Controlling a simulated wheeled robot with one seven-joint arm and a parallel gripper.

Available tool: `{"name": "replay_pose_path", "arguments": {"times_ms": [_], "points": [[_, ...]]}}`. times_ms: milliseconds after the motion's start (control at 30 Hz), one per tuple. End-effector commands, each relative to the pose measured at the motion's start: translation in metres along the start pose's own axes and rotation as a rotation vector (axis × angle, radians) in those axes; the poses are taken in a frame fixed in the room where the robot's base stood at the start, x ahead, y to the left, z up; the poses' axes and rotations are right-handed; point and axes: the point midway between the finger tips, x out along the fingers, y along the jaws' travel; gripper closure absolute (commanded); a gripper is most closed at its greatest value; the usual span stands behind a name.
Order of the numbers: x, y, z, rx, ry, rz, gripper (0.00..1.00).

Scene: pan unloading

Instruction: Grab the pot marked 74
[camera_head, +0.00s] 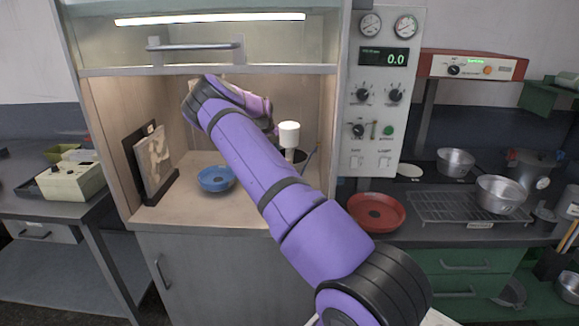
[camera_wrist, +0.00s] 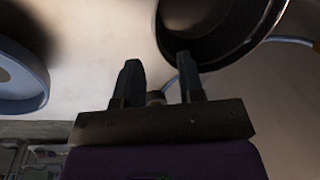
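No number 74 is readable on any vessel in either view. In the wrist view my gripper (camera_wrist: 159,68) has its two fingers apart with nothing between them. A dark round pan (camera_wrist: 222,38) lies just beyond the right fingertip; I cannot tell whether they touch. A blue-rimmed vessel (camera_wrist: 22,78) is at the left edge, apart from the fingers. In the head view a blue pan (camera_head: 216,180) sits on the cabinet floor. A dark pan (camera_head: 299,156) is partly hidden behind my arm and a white knob-like object (camera_head: 289,134). My fingers are hidden there.
The cabinet (camera_head: 190,213) has a raised front sash (camera_head: 200,58) above my arm. A framed board (camera_head: 154,165) stands at its left. Outside to the right are a red pan (camera_head: 376,212), a wire rack (camera_head: 450,208) and metal pots (camera_head: 501,194). The cabinet floor's front left is clear.

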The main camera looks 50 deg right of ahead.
Motion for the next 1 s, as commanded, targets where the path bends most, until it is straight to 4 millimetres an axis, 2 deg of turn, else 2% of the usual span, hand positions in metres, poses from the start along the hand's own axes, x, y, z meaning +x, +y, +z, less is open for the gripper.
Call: {"name": "replay_pose_path", "arguments": {"times_ms": [100, 367, 633, 900, 933, 1000], "points": [[0.018, 0.000, 0.000, -0.001, 0.001, -0.001, 0.64], [0.035, 0.000, 0.002, 0.000, 0.001, 0.000, 0.64], [0.071, 0.000, 0.006, 0.000, 0.001, -0.001, 0.64], [0.076, 0.000, 0.006, 0.000, -0.001, 0.000, 0.64], [0.076, 0.000, 0.006, 0.000, -0.001, 0.000, 0.69], [0.076, 0.000, 0.006, 0.000, -0.001, 0.000, 0.85]]}}
